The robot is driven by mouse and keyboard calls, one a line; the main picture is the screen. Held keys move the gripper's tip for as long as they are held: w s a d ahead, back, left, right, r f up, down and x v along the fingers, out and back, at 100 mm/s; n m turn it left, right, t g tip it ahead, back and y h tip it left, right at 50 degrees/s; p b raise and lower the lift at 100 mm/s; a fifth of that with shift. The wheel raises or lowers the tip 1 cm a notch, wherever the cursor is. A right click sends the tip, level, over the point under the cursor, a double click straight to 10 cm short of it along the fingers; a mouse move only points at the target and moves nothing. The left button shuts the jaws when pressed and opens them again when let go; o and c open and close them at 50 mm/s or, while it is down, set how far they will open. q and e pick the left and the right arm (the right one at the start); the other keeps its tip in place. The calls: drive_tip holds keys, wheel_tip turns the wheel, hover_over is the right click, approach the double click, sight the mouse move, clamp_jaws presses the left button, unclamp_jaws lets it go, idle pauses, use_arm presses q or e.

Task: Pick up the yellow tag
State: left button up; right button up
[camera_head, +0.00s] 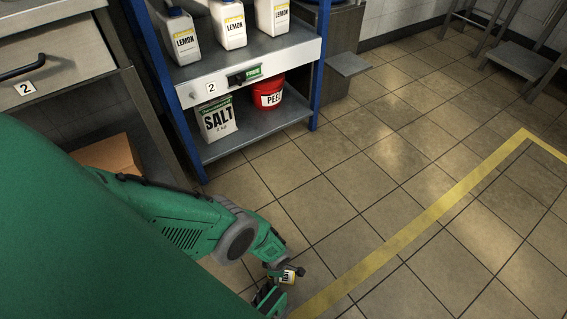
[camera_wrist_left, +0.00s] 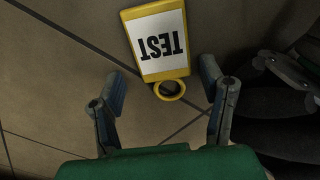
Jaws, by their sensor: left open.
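The yellow tag (camera_wrist_left: 181,63) has a white face printed TEST, upside down in the left wrist view, and a yellow ring (camera_wrist_left: 171,90) at its near end. My left gripper (camera_wrist_left: 163,80) is open, with one finger on each side of the ring and the tag's body beyond the fingertips. No finger visibly touches it. In the head view the tag (camera_head: 288,277) shows small beside my left gripper (camera_head: 283,283) above or on the tiled floor; I cannot tell the gap. My right gripper is not in view.
A blue-framed shelf (camera_head: 250,143) holds LEMON bottles (camera_head: 181,38), a SALT bag (camera_head: 217,120) and a red PEEL bucket (camera_head: 268,94). A drawer unit (camera_head: 60,50) stands at left. A yellow floor line (camera_head: 400,238) crosses open tiles at right.

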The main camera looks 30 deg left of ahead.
use_arm(q)
drive_tip(key=shift+s+f, duration=0.2)
drive_tip(key=shift+s, duration=0.55)
drive_tip(key=shift+a, duration=0.1)
drive_tip(key=c, duration=0.9)
drive_tip(key=shift+c, duration=0.2)
drive_tip(key=shift+w+r, duration=0.1)
